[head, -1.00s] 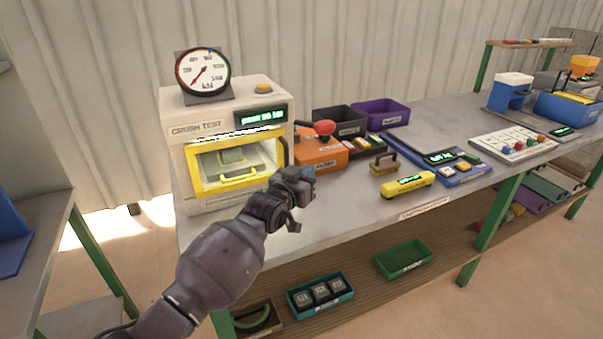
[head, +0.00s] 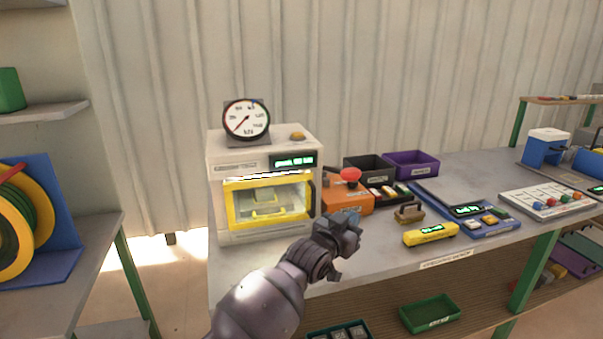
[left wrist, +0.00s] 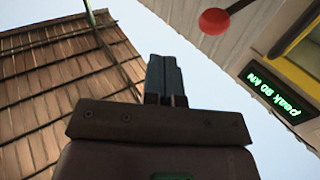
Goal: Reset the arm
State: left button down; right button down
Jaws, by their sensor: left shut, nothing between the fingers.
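My left gripper (head: 352,222) is in front of the bench, just right of and in front of the crush tester (head: 232,150). It is shut and empty, and in the left wrist view its fingers (left wrist: 165,75) lie together. The crush tester is a white box with a yellow-framed window (head: 268,200), a dial gauge (head: 246,120) on top and an orange button (head: 297,136). A block-like shape shows dimly behind the window. A green display reads "Peak 90 kN" in the left wrist view (left wrist: 278,95). My right gripper is in no view.
An orange box (head: 345,200) with a red knob (head: 350,174) stands beside the tester. A yellow gauge (head: 431,234), a handled brown block (head: 409,213) and a blue tray (head: 500,229) lie right of my gripper. Black (head: 368,164) and purple (head: 411,159) bins stand behind. A green tray (head: 430,314) sits on the lower shelf.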

pick_arm(q)
jog(key=s+a+f+n+t+y, duration=0.1)
jog(key=s+a+f+n+y, duration=0.3)
jog(key=a, duration=0.6)
jog(key=s+a+f+y, duration=0.1)
jog(key=s+a+f, duration=0.5)
jog(key=a, duration=0.4)
jog(key=s+a+f+n+t+y, duration=0.1)
jog(key=s+a+f+n+y, duration=0.3)
jog(key=a, duration=0.6)
jog(key=s+a+f+g+y, duration=0.1)
jog(key=s+a+f, duration=0.3)
jog(key=s, duration=0.4)
jog(key=s+a+f+g+y, duration=0.1)
jog(key=s+a+f, duration=0.4)
jog(key=s, duration=0.4)
jog(key=s+a+f+g+y, duration=0.1)
jog(key=s+a+f+g, duration=0.1)
jog(key=s+a+f, duration=0.2)
jog(key=s+f, duration=0.2)
jog(key=s, duration=0.2)
jog(key=shift+s+a+f+y, duration=0.25)
jog(key=shift+f+y, duration=0.05)
jog(key=shift+f, duration=0.1)
